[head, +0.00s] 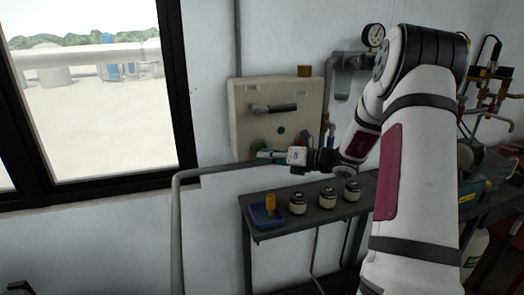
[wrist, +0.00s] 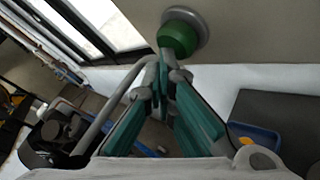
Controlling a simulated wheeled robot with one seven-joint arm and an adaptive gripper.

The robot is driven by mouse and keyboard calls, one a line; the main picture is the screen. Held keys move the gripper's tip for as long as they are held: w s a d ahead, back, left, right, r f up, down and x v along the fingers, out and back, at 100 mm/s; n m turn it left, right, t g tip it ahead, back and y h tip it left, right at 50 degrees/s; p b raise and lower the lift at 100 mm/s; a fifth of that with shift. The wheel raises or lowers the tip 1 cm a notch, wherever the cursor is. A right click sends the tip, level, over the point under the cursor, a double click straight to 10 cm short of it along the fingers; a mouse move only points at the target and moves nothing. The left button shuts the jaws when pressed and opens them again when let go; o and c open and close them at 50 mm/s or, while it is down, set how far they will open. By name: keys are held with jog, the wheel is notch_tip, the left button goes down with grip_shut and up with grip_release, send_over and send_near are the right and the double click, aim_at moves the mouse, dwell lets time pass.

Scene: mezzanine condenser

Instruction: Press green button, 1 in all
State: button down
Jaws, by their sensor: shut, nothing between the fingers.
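The green button (wrist: 178,40) is a round, dark green knob in a grey ring, at the top of the wrist view. In the head view the green button (head: 257,145) shows partly, low on the front of a cream wall box (head: 243,98), behind my fingers. My gripper (head: 263,156) is shut and empty, with its fingertips at the button's lower edge in the picture. In the wrist view my gripper's green fingers (wrist: 165,65) meet just below the button. I cannot tell whether they touch it.
A lever handle (head: 274,108) sticks out of the box above the button. Below stands a dark bench (head: 290,222) with a blue tray (head: 258,217) and three jars (head: 325,194). A grey pipe rail (head: 176,225) runs at the left, near a window (head: 85,90).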

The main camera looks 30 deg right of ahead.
jog(key=shift+s+a+p, duration=0.25)
jog(key=shift+s+p, duration=0.25)
jog(key=shift+s, duration=0.35)
jog(key=s+p, duration=0.1)
jog(key=s, duration=0.1)
jog(key=s+a+p, duration=0.1)
jog(key=s, duration=0.1)
jog(key=shift+s+a+p, duration=0.2)
jog(key=shift+s+p, duration=0.1)
jog(key=shift+s, duration=0.1)
dwell(0.5)
